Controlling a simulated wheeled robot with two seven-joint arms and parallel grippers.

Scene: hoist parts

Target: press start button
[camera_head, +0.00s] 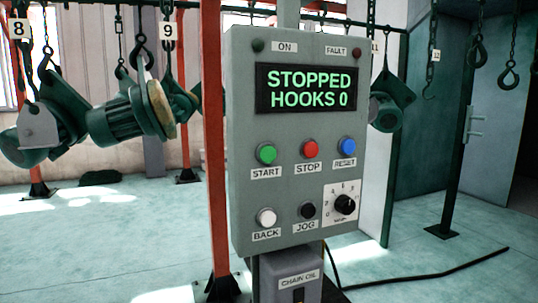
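The green start button (266,153) is on the left of the upper button row of a grey control panel (245,205), above the label START. The red stop button (310,148) and the blue reset button (347,145) are to its right. The display (308,89) reads STOPPED, HOOKS 0. The ON lamp (258,45) and FAULT lamp (356,51) look dark. Neither of my grippers is in view, and nothing touches the panel.
White back button (266,217), black jog button (307,210) and a dial (345,204) sit lower on the panel. A red post (214,150) stands just left of it. Green hoist parts (125,115) hang at left. A black cable (430,275) lies on the floor at right.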

